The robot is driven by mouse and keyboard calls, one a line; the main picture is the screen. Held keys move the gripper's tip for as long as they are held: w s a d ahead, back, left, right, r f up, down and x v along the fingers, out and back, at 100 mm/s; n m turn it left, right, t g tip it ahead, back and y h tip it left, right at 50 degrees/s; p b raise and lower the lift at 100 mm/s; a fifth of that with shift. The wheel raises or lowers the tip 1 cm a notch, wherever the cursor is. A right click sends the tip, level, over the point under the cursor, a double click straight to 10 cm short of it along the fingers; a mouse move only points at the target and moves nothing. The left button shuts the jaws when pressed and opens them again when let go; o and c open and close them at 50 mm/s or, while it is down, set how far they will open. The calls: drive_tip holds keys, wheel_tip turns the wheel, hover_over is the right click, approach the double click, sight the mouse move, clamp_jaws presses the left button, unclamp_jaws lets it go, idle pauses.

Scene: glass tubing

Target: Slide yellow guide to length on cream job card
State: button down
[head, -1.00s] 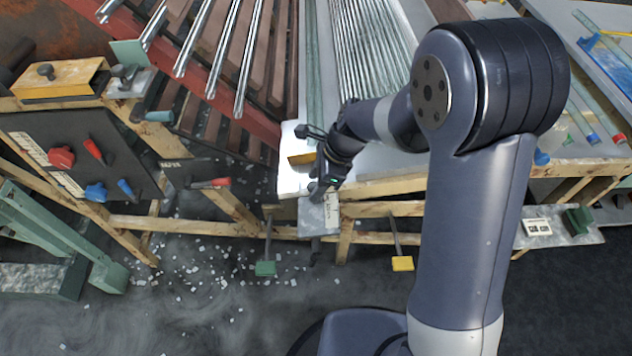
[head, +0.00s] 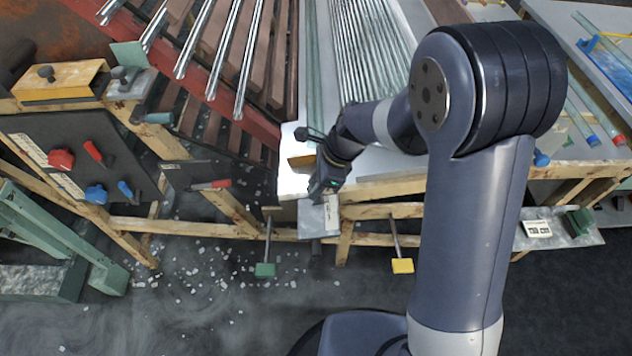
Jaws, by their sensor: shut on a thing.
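My gripper (head: 322,194) points down at the front edge of the pale worktable. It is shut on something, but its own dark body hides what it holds. A small pale card (head: 332,213) with dark marks hangs just below my gripper on a grey plate (head: 314,221). Its writing is too small to read, and I cannot tell if it is the cream job card.
Clear glass tubes (head: 363,60) lie along the table. A yellow block with a black knob (head: 60,82) sits at upper left. Green (head: 265,270) and yellow (head: 402,265) pedals hang below. Another white card (head: 537,228) lies on the right shelf. Pale scraps litter the floor.

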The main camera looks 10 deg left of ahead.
drive_tip(key=shift+s+d, duration=0.2)
drive_tip(key=shift+s, duration=0.6)
drive_tip(key=shift+s+d, duration=0.15)
drive_tip(key=shift+s, duration=0.7)
drive_tip(key=shift+s+d, duration=0.2)
drive_tip(key=shift+s, duration=0.6)
drive_tip(key=c, duration=1.1)
unclamp_jaws()
drive_tip(key=shift+c, duration=0.2)
drive_tip(key=p+v, duration=0.3)
drive_tip(key=v, duration=0.7)
drive_tip(key=shift+d+r, duration=0.2)
drive_tip(key=shift+r, duration=0.15)
drive_tip(key=shift+f, duration=0.1)
